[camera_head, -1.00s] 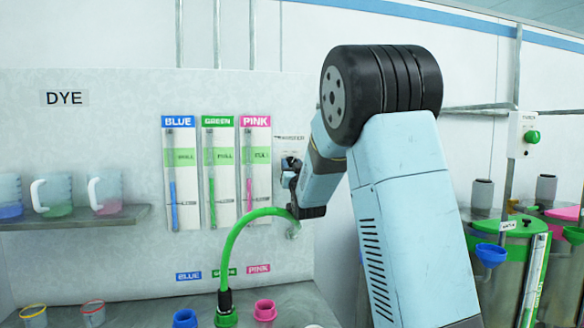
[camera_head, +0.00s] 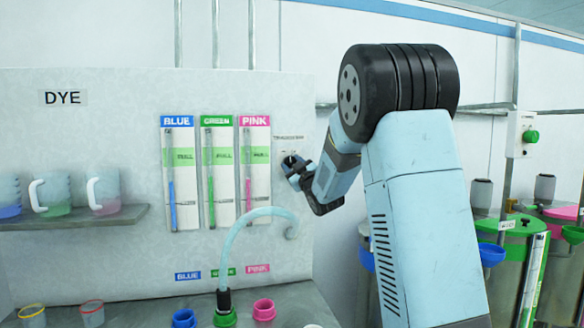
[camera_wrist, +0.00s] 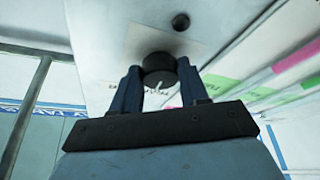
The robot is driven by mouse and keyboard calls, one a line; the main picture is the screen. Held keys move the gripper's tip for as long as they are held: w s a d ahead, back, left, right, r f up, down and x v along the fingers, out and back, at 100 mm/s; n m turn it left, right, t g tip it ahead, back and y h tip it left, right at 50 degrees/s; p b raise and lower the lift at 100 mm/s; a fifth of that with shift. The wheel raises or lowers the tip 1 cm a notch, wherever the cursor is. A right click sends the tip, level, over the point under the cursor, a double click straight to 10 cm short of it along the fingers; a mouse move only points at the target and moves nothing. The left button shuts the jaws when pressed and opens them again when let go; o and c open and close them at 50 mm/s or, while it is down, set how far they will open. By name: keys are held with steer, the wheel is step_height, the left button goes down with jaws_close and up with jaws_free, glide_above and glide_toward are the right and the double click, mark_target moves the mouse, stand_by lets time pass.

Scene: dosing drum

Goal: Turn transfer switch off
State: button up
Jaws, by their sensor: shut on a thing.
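The transfer switch is a round black knob (camera_wrist: 159,66) with a white mark, on a pale plate in the wrist view. My gripper (camera_wrist: 160,86) has one dark blue finger on each side of the knob and is shut on it. In the head view my gripper (camera_head: 295,168) is at the wall panel, just right of the pink gauge, below a small label. It hides most of the switch there. The curved dye hose (camera_head: 258,212) below looks pale and clear, its lower end in the green funnel (camera_head: 225,318).
Blue, green and pink gauges (camera_head: 210,172) are on the panel left of my gripper. A shelf (camera_head: 75,219) with several jugs is at the left. Drums with green and pink lids (camera_head: 525,226) and a green button (camera_head: 531,137) are at the right.

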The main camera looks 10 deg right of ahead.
steer(key=n+g+y, duration=0.1)
steer(key=n, duration=0.2)
steer(key=n+g+y, duration=0.1)
steer(key=n, duration=0.2)
steer(key=shift+n, duration=0.3)
steer(key=o, duration=1.1)
steer(key=shift+c, duration=0.2)
steer(key=v, duration=1.3)
steer(key=shift+s+d, duration=0.2)
steer(key=shift+s, duration=0.15)
